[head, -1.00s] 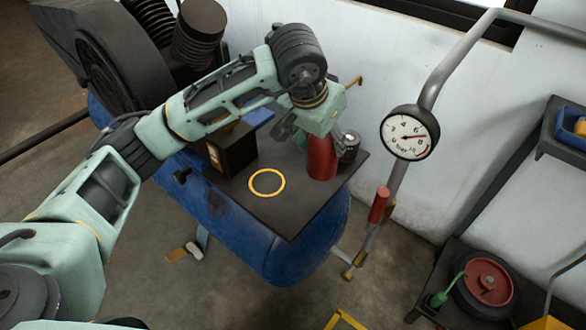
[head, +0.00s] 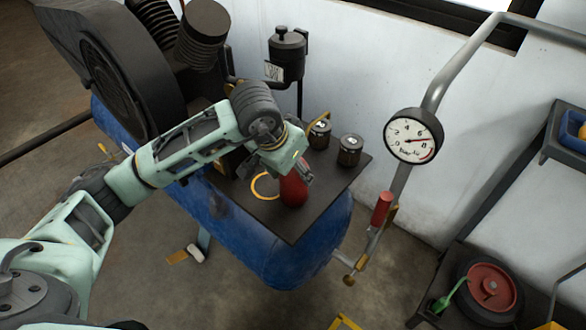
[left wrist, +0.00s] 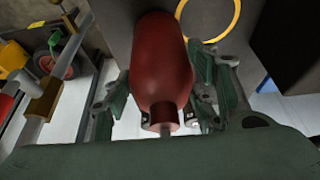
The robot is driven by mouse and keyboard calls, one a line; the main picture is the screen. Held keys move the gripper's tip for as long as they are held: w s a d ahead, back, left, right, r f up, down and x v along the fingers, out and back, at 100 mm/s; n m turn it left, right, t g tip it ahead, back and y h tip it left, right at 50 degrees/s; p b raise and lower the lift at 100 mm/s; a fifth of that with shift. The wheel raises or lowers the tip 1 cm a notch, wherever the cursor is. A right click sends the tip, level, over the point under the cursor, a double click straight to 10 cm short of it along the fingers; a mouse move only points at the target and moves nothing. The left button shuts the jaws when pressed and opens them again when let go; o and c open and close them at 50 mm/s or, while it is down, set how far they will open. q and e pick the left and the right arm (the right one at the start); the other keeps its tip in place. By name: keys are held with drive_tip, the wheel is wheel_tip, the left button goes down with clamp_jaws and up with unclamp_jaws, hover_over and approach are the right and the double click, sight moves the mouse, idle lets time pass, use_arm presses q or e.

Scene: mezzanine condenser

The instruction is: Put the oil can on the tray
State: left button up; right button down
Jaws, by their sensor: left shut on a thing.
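The red oil can (head: 293,190) is upright over the dark flat tray-like plate (head: 322,195) on top of the blue tank. My left gripper (head: 297,166) is shut on the can near its top. In the left wrist view the can (left wrist: 160,60) sits between the green-grey fingers, its narrow spout towards the camera. A yellow ring (head: 262,192) is marked on the plate. The can partly covers it in the head view, but in the left wrist view the ring (left wrist: 236,20) shows beside the can. I cannot tell whether the can's base touches the plate. My right gripper is not visible.
Two dark jars (head: 349,152) stand at the plate's back edge. A pressure gauge (head: 412,136) on a grey pipe and a red-handled valve (head: 381,208) stand to the right. The plate's front right part is clear.

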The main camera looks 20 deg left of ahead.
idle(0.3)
use_arm(q)
drive_tip(key=o, duration=1.8)
